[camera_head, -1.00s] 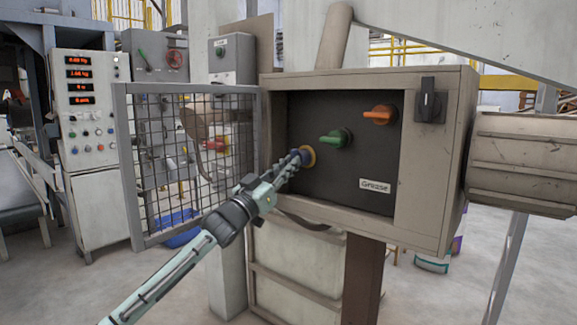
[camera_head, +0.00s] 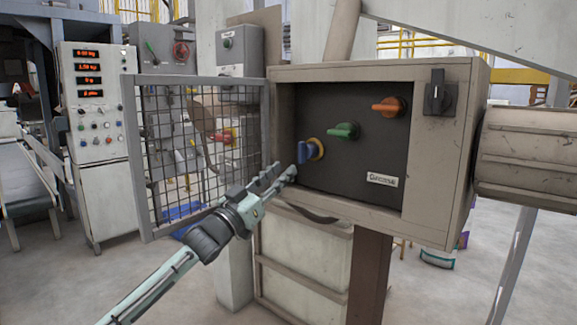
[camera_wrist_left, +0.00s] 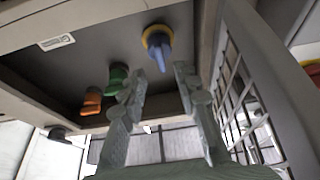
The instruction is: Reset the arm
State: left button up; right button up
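My left gripper (camera_head: 279,177) is in front of the open grease cabinet (camera_head: 429,165), just below and left of the blue knob (camera_head: 305,152). In the left wrist view its two fingers (camera_wrist_left: 157,95) are spread apart with nothing between them, and the blue knob (camera_wrist_left: 159,50) with its yellow collar stands beyond the fingertips, apart from them. A green knob (camera_head: 344,130) and an orange knob (camera_head: 387,107) sit further right on the dark panel, above a "Grease" label (camera_head: 382,179). My right gripper does not show.
The open mesh door (camera_head: 130,160) stands close to the left of my gripper. A dark switch (camera_head: 437,93) is on the cabinet's right front. A control console (camera_head: 96,125) with red displays stands at the back left. Floor at the lower left is clear.

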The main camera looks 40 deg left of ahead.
pick_arm(q)
jog(key=shift+s+f, duration=0.15)
jog(key=shift+s, duration=0.3)
jog(key=s+d+f+n+g+y, duration=0.1)
jog(key=s+f+g, duration=0.15)
jog(key=f, duration=0.85)
jog(key=s+d+f+g+y, duration=0.15)
jog(key=f+g, duration=0.25)
jog(key=f, duration=0.8)
jog(key=s+d+f+n+g+y, duration=0.1)
jog(key=f+g, duration=0.2)
jog(key=f, duration=0.8)
jog(key=s+d+f+m+g, duration=0.1)
jog(key=s+d+f+g, duration=0.4)
jog(key=s+f, duration=0.7)
jog(key=s+d+f+m+g, duration=0.1)
jog(key=s+d+f+g, duration=0.4)
jog(key=s+d+f, duration=0.4)
jog(key=s+f, duration=0.4)
jog(key=s, duration=0.1)
jog(key=shift+m+h, duration=0.35)
jog(key=shift+m, duration=0.05)
jog(key=shift+w, duration=0.1)
